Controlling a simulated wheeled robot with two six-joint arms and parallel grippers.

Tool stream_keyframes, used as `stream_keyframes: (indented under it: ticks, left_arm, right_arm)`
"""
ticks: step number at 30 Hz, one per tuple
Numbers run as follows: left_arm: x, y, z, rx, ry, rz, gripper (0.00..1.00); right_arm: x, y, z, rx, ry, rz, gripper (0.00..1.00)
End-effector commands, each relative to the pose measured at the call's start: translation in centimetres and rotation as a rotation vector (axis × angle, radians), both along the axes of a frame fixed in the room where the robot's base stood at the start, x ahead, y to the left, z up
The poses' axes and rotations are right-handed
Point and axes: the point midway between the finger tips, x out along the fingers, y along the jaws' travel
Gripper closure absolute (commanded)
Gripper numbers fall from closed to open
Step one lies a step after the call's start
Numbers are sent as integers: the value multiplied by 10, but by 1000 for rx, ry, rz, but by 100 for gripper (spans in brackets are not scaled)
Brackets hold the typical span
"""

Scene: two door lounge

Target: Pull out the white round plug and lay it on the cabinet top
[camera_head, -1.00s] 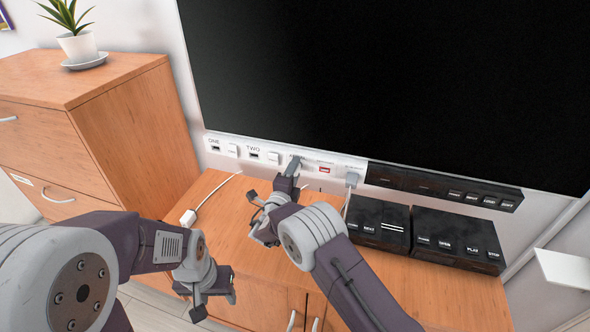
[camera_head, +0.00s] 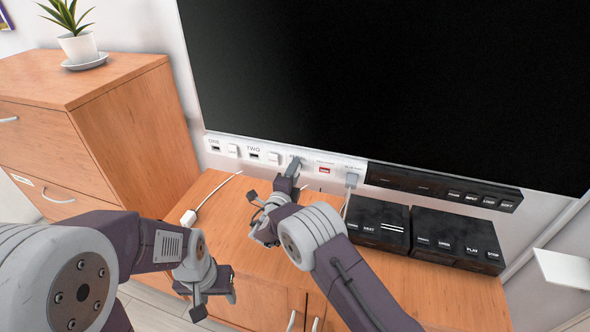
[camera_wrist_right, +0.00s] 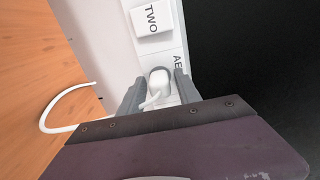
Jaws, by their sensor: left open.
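The white round plug (camera_wrist_right: 158,82) sits at the white wall panel in the right wrist view, with a short length of white cable at its lower end. My right gripper (camera_wrist_right: 160,88) has one finger on each side of it. Whether the fingers touch the plug is unclear. In the head view my right gripper (camera_head: 290,172) is up against the panel below the black screen and hides the plug. My left gripper (camera_head: 207,290) is open and empty, low in front of the cabinet. The wooden cabinet top (camera_head: 225,225) lies below the panel.
A white block with a cable (camera_head: 188,218) lies on the cabinet top at left. Two black boxes (camera_head: 458,238) stand at right. A grey plug (camera_head: 351,180) is in the panel. A taller wooden cabinet (camera_head: 130,120) bounds the left. The cabinet top's front middle is bare.

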Motion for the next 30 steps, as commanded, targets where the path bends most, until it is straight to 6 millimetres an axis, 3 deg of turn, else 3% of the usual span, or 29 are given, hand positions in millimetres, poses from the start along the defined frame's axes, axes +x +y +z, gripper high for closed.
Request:
stream_keyframes:
  ticks: [1,3,4,30]
  left_arm:
    - [0,0,0,0,0,0,48]
    - [0,0,0,0,0,0,48]
    - [0,0,0,0,0,0,48]
    - [0,0,0,0,0,0,48]
  right_arm:
    - [0,0,0,0,0,0,78]
    - [0,0,0,0,0,0,97]
    - [0,0,0,0,0,0,100]
    - [0,0,0,0,0,0,100]
